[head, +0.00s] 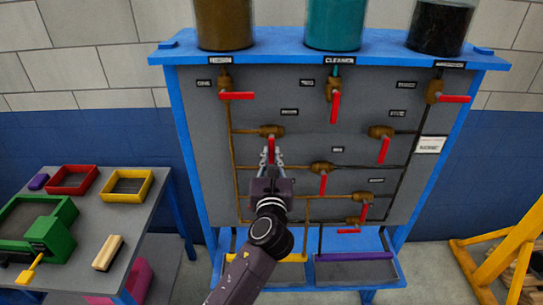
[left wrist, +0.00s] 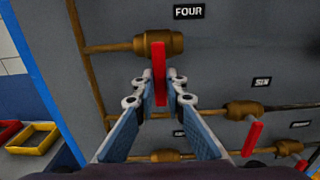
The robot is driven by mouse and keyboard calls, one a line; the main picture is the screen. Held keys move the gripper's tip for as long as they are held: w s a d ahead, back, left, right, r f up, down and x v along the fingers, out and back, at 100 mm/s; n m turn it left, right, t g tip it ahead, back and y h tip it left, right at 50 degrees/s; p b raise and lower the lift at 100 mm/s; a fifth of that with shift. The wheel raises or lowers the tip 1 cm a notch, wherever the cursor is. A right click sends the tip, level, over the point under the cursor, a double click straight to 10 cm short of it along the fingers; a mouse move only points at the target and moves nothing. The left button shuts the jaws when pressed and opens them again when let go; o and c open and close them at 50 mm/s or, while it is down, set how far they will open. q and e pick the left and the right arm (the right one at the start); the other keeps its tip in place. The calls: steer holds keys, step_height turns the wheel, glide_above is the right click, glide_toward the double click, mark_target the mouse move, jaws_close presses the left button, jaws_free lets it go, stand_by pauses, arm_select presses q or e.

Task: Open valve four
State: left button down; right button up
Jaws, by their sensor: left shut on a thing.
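Valve four has a brass body (head: 271,131) on a horizontal brown pipe at the left of the grey panel. Its label FOUR (left wrist: 188,11) reads clearly in the left wrist view, above the valve body (left wrist: 172,43). Its red handle (left wrist: 158,65) points downward, across the pipe. My left gripper (head: 271,157) is shut on this handle, with one finger on each side. In the left wrist view the fingertips (left wrist: 160,86) hold the handle's lower part and hide some of it. My right gripper is not in view.
Other red-handled valves surround it, including one lower right (head: 322,167) and one upper left (head: 225,84). Jars, including a teal cleaner jar (head: 335,25), stand on the blue shelf above. A grey table (head: 140,215) with coloured trays stands at left.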

arm_select(q)
steer(key=shift+a+r+m, duration=0.1)
steer(key=shift+a+m, duration=0.25)
steer(key=shift+m, duration=0.8)
steer(key=shift+a+r+m, duration=0.1)
steer(key=shift+a+m, duration=0.25)
steer(key=shift+m, duration=0.85)
steer(key=shift+a+r+m, duration=0.1)
steer(key=shift+a+m, duration=0.25)
steer(key=shift+m, duration=0.8)
steer(key=c, duration=2)
jaws_free()
steer(key=shift+o, duration=0.2)
steer(key=s, duration=1.2)
